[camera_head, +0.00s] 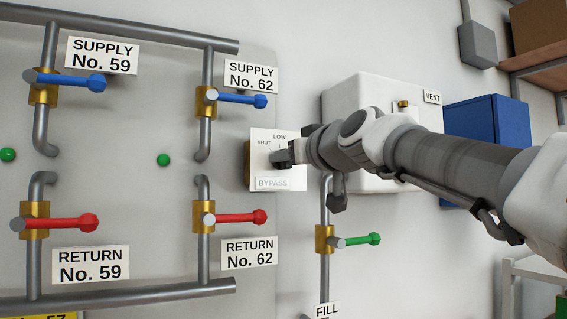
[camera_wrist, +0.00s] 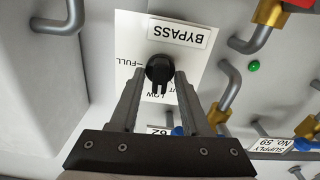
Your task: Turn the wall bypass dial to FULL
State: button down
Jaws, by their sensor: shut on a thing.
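The bypass dial is a dark round knob (camera_wrist: 159,68) on a white plate (camera_head: 262,133) marked SHUT, LOW and BYPASS in the head view. The wrist view shows the plate upside down, with FULL at its left, LOW below the knob and part of SHUT at the right. My gripper (camera_head: 284,157) is at the plate, and its fingers (camera_wrist: 160,76) are shut on the knob from both sides. The knob's narrow ridge appears to point roughly toward LOW, but the fingers partly hide it. My gripper hides the FULL mark in the head view.
Supply pipes with blue-handled valves (camera_head: 238,98) and return pipes with red-handled valves (camera_head: 235,218) stand left of the dial. A green-handled fill valve (camera_head: 355,240) is below my arm. A white tank (camera_head: 372,95) and a blue box (camera_head: 487,118) are to the right.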

jog(key=shift+w+d+f+m+p, duration=0.1)
jog(key=shift+m+p, duration=0.3)
jog(key=shift+m, duration=4.25)
jog(key=shift+d+f+m+p, duration=0.1)
jog(key=shift+m+p, duration=0.25)
jog(key=shift+m, duration=4.3)
jog(key=c, duration=0.8)
grip_release()
jog(key=shift+o, duration=0.2)
